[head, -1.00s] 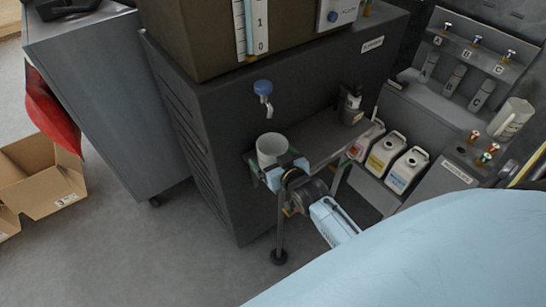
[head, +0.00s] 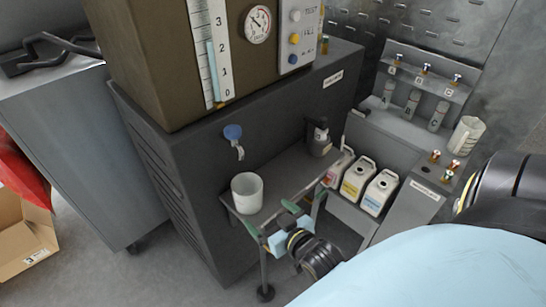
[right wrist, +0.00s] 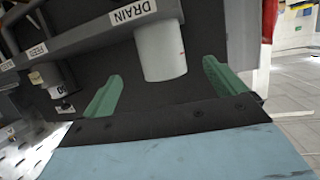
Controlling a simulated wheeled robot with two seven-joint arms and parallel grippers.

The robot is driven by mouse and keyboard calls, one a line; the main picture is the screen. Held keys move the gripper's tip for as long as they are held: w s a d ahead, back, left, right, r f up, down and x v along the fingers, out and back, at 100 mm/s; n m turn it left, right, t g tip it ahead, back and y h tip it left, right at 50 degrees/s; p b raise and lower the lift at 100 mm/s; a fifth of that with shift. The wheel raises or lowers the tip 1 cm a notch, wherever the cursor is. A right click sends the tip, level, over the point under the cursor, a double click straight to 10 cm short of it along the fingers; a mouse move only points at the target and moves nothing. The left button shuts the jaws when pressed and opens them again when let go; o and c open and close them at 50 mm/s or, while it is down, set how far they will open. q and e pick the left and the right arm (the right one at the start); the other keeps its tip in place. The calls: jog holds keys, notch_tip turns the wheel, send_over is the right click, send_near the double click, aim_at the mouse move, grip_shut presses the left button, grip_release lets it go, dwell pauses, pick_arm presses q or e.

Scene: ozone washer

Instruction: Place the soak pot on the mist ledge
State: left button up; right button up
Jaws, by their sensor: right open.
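The soak pot, a white open cylinder (head: 247,193), stands upright on the left end of a dark ledge (head: 285,177) below a blue-handled tap (head: 234,138). No readable label marks this ledge in the head view. My right gripper (head: 270,220) is open, with green fingertips, just in front of the pot and the ledge's front edge. In the right wrist view the white cylinder (right wrist: 160,52) shows beyond and between the spread fingers (right wrist: 162,88), apart from them. The pot's base is hidden there. My left gripper is out of view.
A gauged brown tank (head: 180,60) stands above. A cardboard box (head: 25,240) is on the floor at left.

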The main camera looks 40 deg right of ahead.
jog(key=s+a+f+g, duration=0.1)
jog(key=s+f+g, duration=0.15)
jog(key=f, duration=0.45)
jog(key=s+a+f+n+g+y, duration=0.15)
jog(key=s+f, duration=0.25)
jog(key=f, duration=0.4)
jog(key=s+a+f+g, duration=0.2)
jog(key=s+f, duration=0.2)
jog(key=f, duration=0.3)
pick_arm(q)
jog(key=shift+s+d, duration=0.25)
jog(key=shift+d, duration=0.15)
pick_arm(e)
jog(key=s+d+f+n+g, duration=0.1)
jog(key=s+f+g, duration=0.2)
jog(key=s+f, duration=0.4)
jog(key=s+f+n+g, duration=0.1)
jog(key=s+f+g, duration=0.3)
jog(key=s, duration=1.2)
jog(key=shift+d+f+g, duration=0.3)
jog(key=shift+d+f, duration=0.05)
jog(key=shift+f, duration=1.6)
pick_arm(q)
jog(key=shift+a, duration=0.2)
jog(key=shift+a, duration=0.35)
pick_arm(e)
jog(key=shift+w, duration=0.1)
